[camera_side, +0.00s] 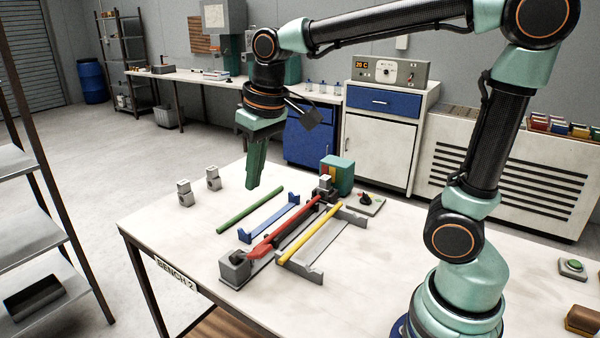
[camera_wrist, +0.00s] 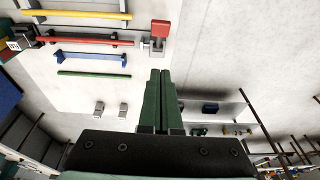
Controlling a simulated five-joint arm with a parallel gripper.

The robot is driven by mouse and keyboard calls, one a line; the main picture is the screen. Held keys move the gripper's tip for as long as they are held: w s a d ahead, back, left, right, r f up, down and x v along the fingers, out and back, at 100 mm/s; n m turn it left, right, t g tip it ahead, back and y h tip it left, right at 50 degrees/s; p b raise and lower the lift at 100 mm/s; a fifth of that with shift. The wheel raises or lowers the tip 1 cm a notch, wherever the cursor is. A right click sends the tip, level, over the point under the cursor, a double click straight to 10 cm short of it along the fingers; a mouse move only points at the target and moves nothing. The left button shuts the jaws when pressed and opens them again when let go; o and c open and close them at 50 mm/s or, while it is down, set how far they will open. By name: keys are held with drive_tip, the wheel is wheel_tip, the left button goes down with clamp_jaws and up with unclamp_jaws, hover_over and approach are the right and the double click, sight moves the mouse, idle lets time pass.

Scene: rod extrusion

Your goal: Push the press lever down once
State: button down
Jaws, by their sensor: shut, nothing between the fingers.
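A red paddle-like lever (camera_side: 262,249) sits on a grey block (camera_side: 236,267) at the near end of the grey press on the bench; I take it as the press lever. In the wrist view the red piece (camera_wrist: 160,28) shows above the fingertips, on its grey block (camera_wrist: 153,47). A red rod (camera_side: 297,222) lies along the press behind it. My gripper (camera_side: 252,186) is shut and empty, pointing down above the bench, up and apart from the lever. Its fingers (camera_wrist: 160,72) lie side by side in the wrist view.
A green rod (camera_side: 250,210), a blue holder (camera_side: 269,224) and a yellow rod (camera_side: 320,235) on a grey rack lie around the press. Two small grey blocks (camera_side: 184,192) stand at the left. A green box (camera_side: 337,174) stands behind. The bench's near left is clear.

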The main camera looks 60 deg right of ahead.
hover_over(257, 249)
drive_tip(key=w, duration=0.1)
drive_tip(key=x, duration=0.3)
drive_tip(key=s+x, duration=0.1)
drive_tip(key=x, duration=0.5)
drive_tip(key=shift+s+d+f, duration=0.2)
drive_tip(key=shift+s+f, duration=0.1)
drive_tip(key=shift+s, duration=0.05)
drive_tip(key=f, duration=0.1)
drive_tip(key=s+f, duration=0.1)
drive_tip(key=f, duration=0.1)
drive_tip(key=shift+s, duration=0.2)
drive_tip(key=shift+s+f, duration=0.3)
drive_tip(key=shift+f, duration=0.05)
drive_tip(key=shift+s+f, duration=0.7)
drive_tip(key=shift+f, duration=0.45)
drive_tip(key=shift+s+f, duration=0.75)
drive_tip(key=shift+f, duration=0.4)
drive_tip(key=shift+s+f, duration=0.7)
drive_tip(key=shift+f, duration=0.5)
